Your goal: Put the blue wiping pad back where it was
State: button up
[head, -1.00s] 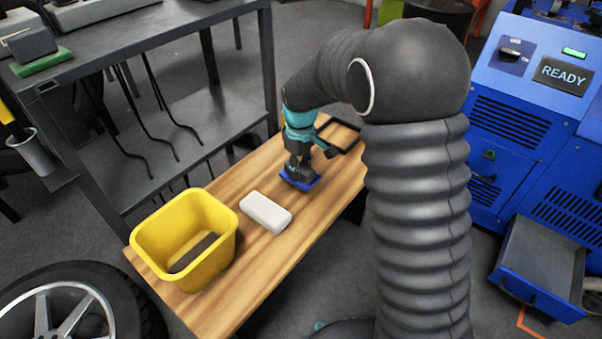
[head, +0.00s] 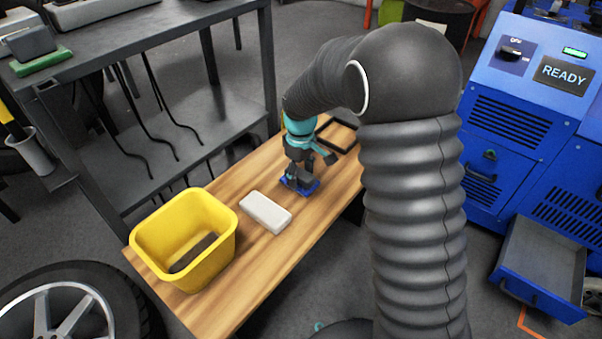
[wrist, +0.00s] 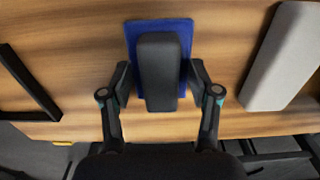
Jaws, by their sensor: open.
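The blue wiping pad (head: 301,187) lies on the wooden bench, between the white block and the black frame. It has a dark grey block-shaped grip on top. In the wrist view the pad (wrist: 187,32) is flat on the wood, its blue edges showing around the grip. My gripper (wrist: 160,78) is open, with one finger on each side of the near part of the grip and a gap visible on both sides. In the head view my gripper (head: 300,172) is low over the pad.
A white block (head: 265,212) and a yellow bin (head: 160,232) with a dark item inside stand nearer on the bench (head: 215,310). A black frame (head: 350,149) lies at the bench's far end. A grey shelf (head: 170,135) borders the left; an open blue drawer (head: 545,270) is at right.

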aim_at(301, 172)
notch_tip(301, 172, up, 12)
jog(key=p, duration=0.1)
jog(key=shift+r, duration=0.15)
jog(key=s+d+r+m+t, duration=0.2)
jog(key=s+d+r+m, duration=0.25)
jog(key=s+d, duration=0.4)
jog(key=s+d+r+m+t, duration=0.25)
jog(key=s+d+r, duration=0.3)
jog(key=s, duration=0.55)
jog(key=s+d+f+m+t, duration=0.1)
jog(key=s+d+f+m, duration=0.1)
jog(key=s, duration=0.6)
jog(key=shift+s+d+m, duration=0.25)
jog(key=shift+m, duration=0.45)
